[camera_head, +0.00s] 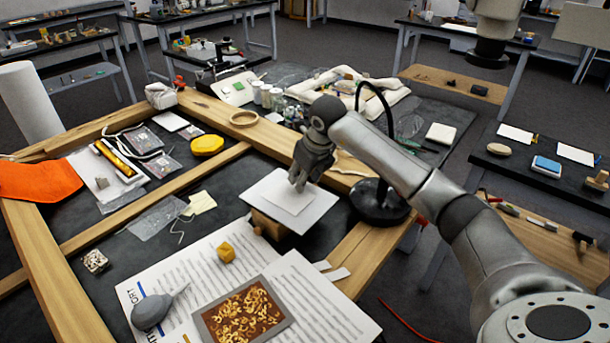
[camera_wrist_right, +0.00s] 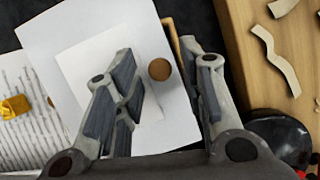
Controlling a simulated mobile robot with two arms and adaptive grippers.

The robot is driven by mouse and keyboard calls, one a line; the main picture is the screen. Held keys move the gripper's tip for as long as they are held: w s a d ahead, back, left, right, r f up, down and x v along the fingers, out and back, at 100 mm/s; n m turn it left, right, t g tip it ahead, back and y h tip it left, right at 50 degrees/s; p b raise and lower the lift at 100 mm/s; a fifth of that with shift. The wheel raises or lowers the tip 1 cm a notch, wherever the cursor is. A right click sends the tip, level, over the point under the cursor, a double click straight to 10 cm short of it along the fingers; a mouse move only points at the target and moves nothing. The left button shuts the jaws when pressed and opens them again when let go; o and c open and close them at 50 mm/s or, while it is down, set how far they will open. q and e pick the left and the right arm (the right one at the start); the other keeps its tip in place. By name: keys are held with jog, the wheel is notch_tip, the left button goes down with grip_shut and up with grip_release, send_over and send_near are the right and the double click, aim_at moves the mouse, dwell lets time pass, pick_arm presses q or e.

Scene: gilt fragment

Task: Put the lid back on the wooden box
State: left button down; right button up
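A brown wooden box (camera_head: 266,226) stands on the dark table, mostly hidden under a large white square panel (camera_head: 320,204) with a smaller white square on it. I cannot tell whether the panel is the lid or a sheet. My right gripper (camera_head: 299,184) points down just over the panel. In the right wrist view the gripper (camera_wrist_right: 168,68) is open, its fingers apart on either side of a round brown knob-like piece (camera_wrist_right: 159,69). The white panel (camera_wrist_right: 60,40) lies below, with a wooden edge (camera_wrist_right: 173,38) showing beside it. Contact is unclear. My left gripper is not in view.
Wooden beams (camera_head: 195,174) frame the table. A black lamp base (camera_head: 380,208) stands close to my right arm. Printed sheets, a yellow block (camera_head: 226,252), a grey bulb blower (camera_head: 151,312) and a tray of gilt fragments (camera_head: 243,316) lie in front of the box.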

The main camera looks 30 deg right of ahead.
jog(key=shift+r, duration=0.1)
jog(key=shift+r, duration=0.25)
jog(key=v, duration=1.2)
jog(key=shift+r+b, duration=0.2)
jog(key=shift+b, duration=0.15)
jog(key=shift+w, duration=0.1)
